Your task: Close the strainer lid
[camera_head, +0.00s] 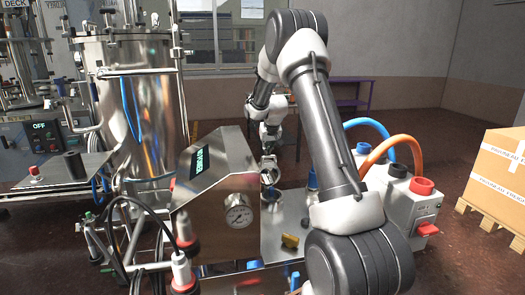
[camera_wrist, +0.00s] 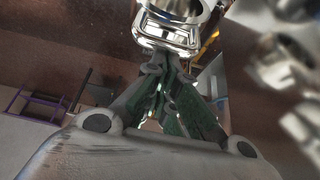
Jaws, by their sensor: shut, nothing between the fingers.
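In the wrist view a shiny metal fitting with a round ring or opening (camera_wrist: 178,22) shows at the top; it looks like the strainer, but I cannot tell lid from body. My gripper (camera_wrist: 163,68) is shut and empty, with its dark green-grey fingers together just short of this fitting. I cannot tell whether the fingertips touch it. In the head view a small metal part (camera_head: 268,163) stands above a blue-rimmed opening (camera_head: 271,194) on the steel worktop, just below my wrist. My gripper's fingers are too small and hidden to make out there.
A steel housing with a display and gauge (camera_head: 217,185) stands left of the fitting. A tall steel tank (camera_head: 135,105) is at left. A white unit with orange and blue hoses (camera_head: 405,200) stands at right.

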